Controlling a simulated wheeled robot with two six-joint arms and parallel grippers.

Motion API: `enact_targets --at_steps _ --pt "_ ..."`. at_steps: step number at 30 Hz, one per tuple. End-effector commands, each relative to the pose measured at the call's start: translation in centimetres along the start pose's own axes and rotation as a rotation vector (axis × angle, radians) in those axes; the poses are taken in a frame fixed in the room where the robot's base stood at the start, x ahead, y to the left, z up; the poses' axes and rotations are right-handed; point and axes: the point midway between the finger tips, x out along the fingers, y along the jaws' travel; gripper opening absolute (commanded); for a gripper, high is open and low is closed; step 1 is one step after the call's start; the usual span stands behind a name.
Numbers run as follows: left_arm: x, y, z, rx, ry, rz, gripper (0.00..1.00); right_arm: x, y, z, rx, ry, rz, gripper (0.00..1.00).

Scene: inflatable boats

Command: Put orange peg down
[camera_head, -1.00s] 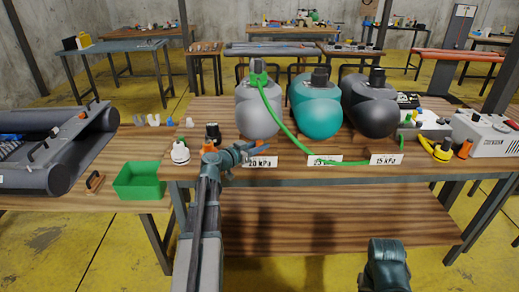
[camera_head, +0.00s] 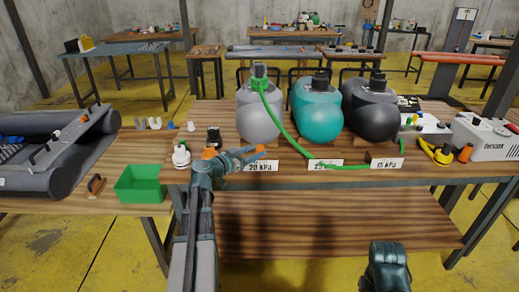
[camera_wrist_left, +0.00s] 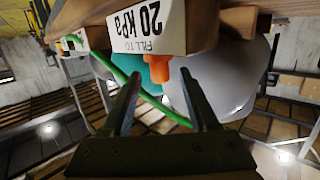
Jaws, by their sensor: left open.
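The orange peg (camera_head: 260,148) is at the tips of my left gripper (camera_head: 254,157), by the 20 kPa label (camera_head: 262,167) at the table's front edge. In the left wrist view the peg (camera_wrist_left: 158,73) stands out next to the 20 kPa label block (camera_wrist_left: 148,27), between the two fingertips. The left fingers (camera_wrist_left: 160,77) are spread, with a gap on each side of the peg. What the peg rests on is hard to make out. Only a dark part of my right arm shows at the bottom of the head view; its fingers are out of sight.
Grey (camera_head: 259,112), teal (camera_head: 317,110) and black (camera_head: 369,112) rounded tanks stand behind the labels. A green hose (camera_head: 284,130) runs from the grey one. A green bin (camera_head: 140,184) and an inflatable boat (camera_head: 50,160) are at left. A white device (camera_head: 485,138) is at right.

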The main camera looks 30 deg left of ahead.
Motion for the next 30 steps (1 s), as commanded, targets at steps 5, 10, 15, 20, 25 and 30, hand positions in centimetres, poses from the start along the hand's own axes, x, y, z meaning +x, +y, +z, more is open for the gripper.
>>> enact_targets --at_steps 5,10,15,20,25,30 --pt "-4.1 0.2 -0.1 -0.001 0.000 -0.003 0.60 -0.7 0.1 0.0 0.000 0.000 0.000 0.50" --pt "-6.7 0.1 -0.1 -0.001 0.001 -0.003 0.60 -1.1 0.1 0.1 0.000 0.000 0.000 0.50" --pt "-8.0 0.0 -0.1 -0.001 0.001 -0.002 0.60 -1.2 0.1 0.1 0.000 0.000 0.000 0.50" --pt "-8.3 0.0 0.0 -0.001 0.001 0.000 0.60 -1.2 0.1 0.1 0.000 0.000 0.000 0.50" --pt "-8.3 0.0 0.0 -0.001 0.001 0.000 0.60 -1.2 0.1 0.1 0.000 0.000 0.000 0.50" --pt "-7.2 1.8 0.5 -0.011 -0.030 0.041 0.60 -1.2 0.1 0.1 0.000 0.000 0.000 0.50"
